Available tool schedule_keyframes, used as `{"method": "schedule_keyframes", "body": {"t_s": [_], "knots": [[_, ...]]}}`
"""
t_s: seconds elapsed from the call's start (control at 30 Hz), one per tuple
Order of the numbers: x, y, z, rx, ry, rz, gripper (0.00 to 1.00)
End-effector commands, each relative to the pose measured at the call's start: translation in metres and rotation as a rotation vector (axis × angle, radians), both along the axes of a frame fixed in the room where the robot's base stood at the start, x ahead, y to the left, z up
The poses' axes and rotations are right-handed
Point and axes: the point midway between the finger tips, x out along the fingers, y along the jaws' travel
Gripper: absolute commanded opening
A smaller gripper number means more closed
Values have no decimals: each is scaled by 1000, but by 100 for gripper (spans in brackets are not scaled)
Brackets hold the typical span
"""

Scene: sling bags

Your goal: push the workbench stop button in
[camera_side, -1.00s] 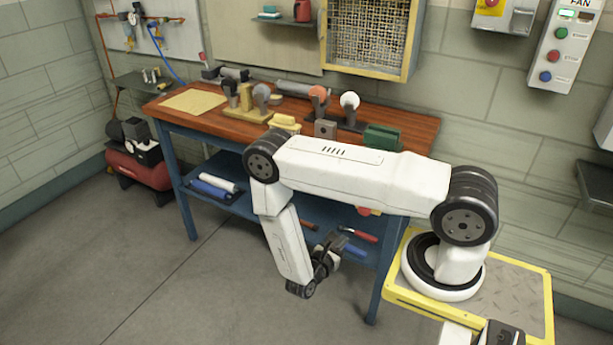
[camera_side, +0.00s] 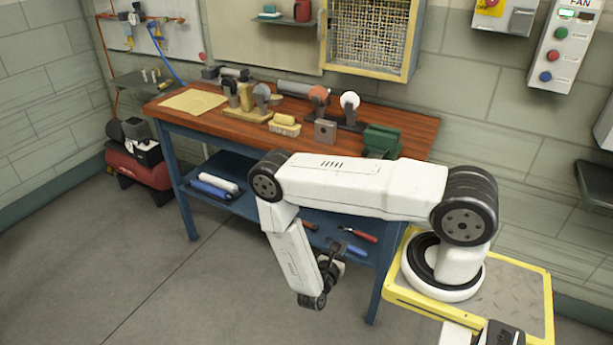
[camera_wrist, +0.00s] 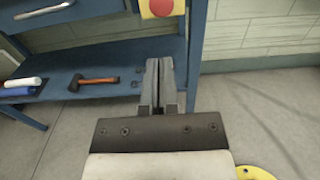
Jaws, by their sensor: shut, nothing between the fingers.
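The stop button (camera_wrist: 161,7) is a red round cap on a yellow box, cut by the top edge of the wrist view. It is on the workbench's blue front frame (camera_wrist: 197,45). In the side view my arm hides it. My gripper (camera_wrist: 159,62) is shut and empty, its fingers together below the button in the wrist picture and apart from it. In the side view my gripper (camera_side: 330,270) hangs low in front of the workbench (camera_side: 225,112), partly hidden by my wrist.
The lower shelf (camera_wrist: 110,85) holds a hammer (camera_wrist: 93,82) and rolls. Tools and a green vise (camera_side: 382,140) stand on the benchtop. A fan control box (camera_side: 562,45) hangs on the wall at right. The floor (camera_side: 130,270) in front is clear.

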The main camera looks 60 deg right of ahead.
Motion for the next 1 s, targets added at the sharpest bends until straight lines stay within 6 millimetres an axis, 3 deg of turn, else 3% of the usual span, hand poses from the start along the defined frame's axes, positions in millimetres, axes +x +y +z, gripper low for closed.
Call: {"method": "schedule_keyframes", "body": {"t_s": [0.37, 1.0], "knots": [[-1, -24, 0, -1, 0, -5, 0], [-1, -81, 0, -1, -1, -5, 0]]}}
